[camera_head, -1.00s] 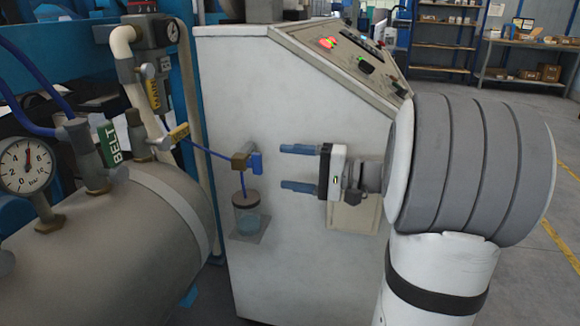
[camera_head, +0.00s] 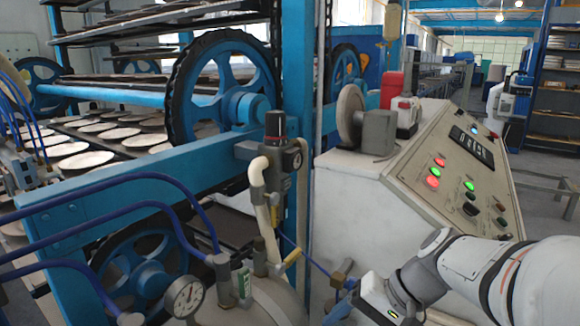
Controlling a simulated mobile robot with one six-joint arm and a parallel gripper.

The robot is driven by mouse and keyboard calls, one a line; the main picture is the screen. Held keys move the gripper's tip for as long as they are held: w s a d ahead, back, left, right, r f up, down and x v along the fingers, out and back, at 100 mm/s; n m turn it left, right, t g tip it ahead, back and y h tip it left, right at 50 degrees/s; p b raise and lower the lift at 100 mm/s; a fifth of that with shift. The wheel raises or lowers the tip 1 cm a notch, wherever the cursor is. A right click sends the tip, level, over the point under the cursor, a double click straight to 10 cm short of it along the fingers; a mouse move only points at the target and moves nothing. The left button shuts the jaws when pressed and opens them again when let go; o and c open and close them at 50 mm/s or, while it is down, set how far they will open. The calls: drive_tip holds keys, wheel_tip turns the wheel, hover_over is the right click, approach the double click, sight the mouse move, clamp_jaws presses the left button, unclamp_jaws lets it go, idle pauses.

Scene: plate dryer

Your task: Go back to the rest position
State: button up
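My gripper (camera_head: 342,308) is at the bottom of the view, right of centre, at the end of my white arm. It points left, low beside the front of the white control cabinet (camera_head: 345,215). A blue fingertip shows, but the spacing of the fingers cannot be made out from this angle. Nothing is seen held.
The sloped control panel (camera_head: 455,170) with lit buttons is just above my arm. A pressure gauge (camera_head: 185,297), blue hoses and a tank (camera_head: 265,305) are at lower left. The blue plate dryer frame (camera_head: 120,195) with wheels and plates fills the left.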

drive_tip(key=s+d+r+n+h+p, duration=0.1)
drive_tip(key=s+d+r+h+p, duration=0.1)
drive_tip(key=r+p, duration=0.4)
drive_tip(key=s+d+r+n+t+h+p, duration=0.1)
drive_tip(key=s+d+r+n+h+p, duration=0.1)
drive_tip(key=r+h+p, duration=0.3)
drive_tip(key=shift+s+r+p, duration=0.5)
drive_tip(key=shift+r+p, duration=0.3)
drive_tip(key=shift+p, duration=0.2)
